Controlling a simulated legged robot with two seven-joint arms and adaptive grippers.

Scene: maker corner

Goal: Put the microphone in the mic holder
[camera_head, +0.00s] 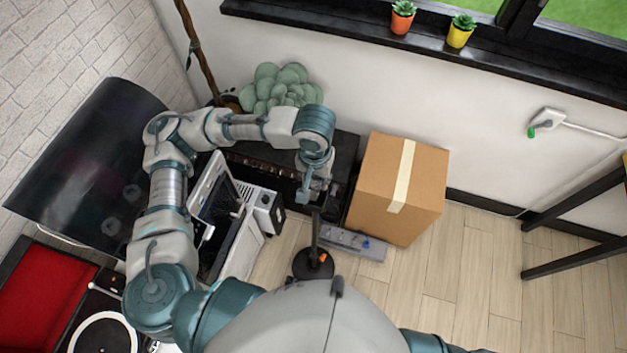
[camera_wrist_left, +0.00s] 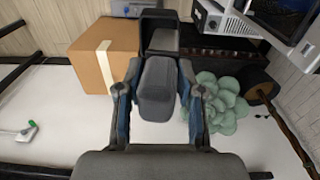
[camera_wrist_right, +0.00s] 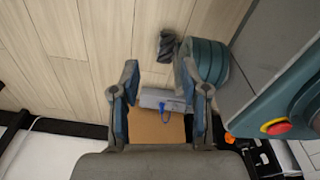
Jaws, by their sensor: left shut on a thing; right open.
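My left gripper (camera_head: 313,190) is above the floor in front of the black amplifier, left of the cardboard box. In the left wrist view its fingers are shut on a dark grey block-like thing (camera_wrist_left: 158,90), apparently the microphone. In the head view that thing is mostly hidden by the gripper. A black stand with a round base (camera_head: 313,264) and a thin upright pole is just below the gripper; it appears to be the mic holder. Its top is hard to make out, and contact cannot be told. My right gripper (camera_wrist_right: 159,80) is open and empty over the floor.
The cardboard box (camera_head: 400,185) stands close to the right of the left gripper. The black amplifier (camera_head: 343,150) is behind it. A grey pedal board (camera_head: 350,243) lies beside the stand. A white computer case (camera_head: 225,225) is left. Wooden floor (camera_head: 480,270) is clear at right.

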